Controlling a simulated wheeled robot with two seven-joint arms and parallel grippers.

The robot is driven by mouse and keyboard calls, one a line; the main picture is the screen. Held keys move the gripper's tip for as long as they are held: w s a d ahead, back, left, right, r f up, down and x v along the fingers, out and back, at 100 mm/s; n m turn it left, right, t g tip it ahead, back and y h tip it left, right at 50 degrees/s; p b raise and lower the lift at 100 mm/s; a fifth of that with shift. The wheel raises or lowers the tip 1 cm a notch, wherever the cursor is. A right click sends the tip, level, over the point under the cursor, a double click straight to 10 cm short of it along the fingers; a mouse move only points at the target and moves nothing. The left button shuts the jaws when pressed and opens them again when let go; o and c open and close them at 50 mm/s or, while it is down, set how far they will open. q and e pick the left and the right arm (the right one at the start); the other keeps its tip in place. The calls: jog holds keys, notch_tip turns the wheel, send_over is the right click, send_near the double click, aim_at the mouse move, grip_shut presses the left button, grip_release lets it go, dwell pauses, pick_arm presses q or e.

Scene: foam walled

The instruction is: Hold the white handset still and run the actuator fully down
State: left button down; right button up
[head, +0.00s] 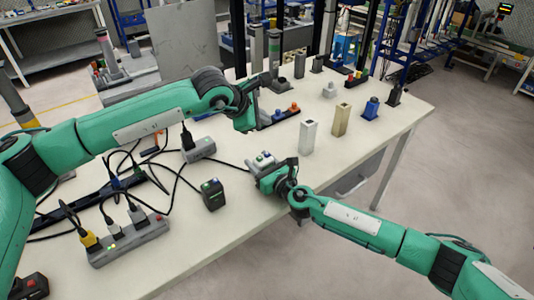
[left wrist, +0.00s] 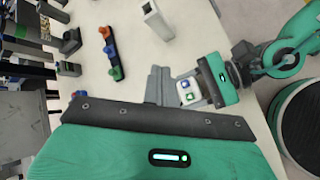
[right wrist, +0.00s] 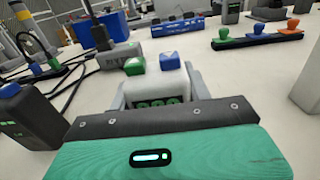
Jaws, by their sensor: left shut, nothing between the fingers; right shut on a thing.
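The white handset (head: 263,160), with a green and a blue button on its face, is near the table's front edge. My right gripper (head: 274,172) is shut on it. In the right wrist view the handset (right wrist: 160,85) sits between the fingers, buttons up, with a partly hidden green display on its near face. My left gripper (head: 250,120) is above the table, behind the handset in the head view. In the left wrist view its fingers (left wrist: 158,80) are together and empty, to the left of the handset (left wrist: 189,91). I cannot tell which thing is the actuator.
A silver block (head: 308,138) and a tan block (head: 341,120) stand to the right. A strip with coloured knobs (head: 280,116) lies behind. A black box (head: 212,195), cables and a power strip (head: 130,240) are on the left. The table's front right is clear.

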pick_arm(q)
jog(key=shift+f, duration=0.1)
send_over(264, 158)
jog(key=shift+f, duration=4.35)
jog(key=shift+f, duration=0.4)
jog(key=shift+f, duration=0.5)
dwell(2.3)
jog(key=shift+r, duration=0.95)
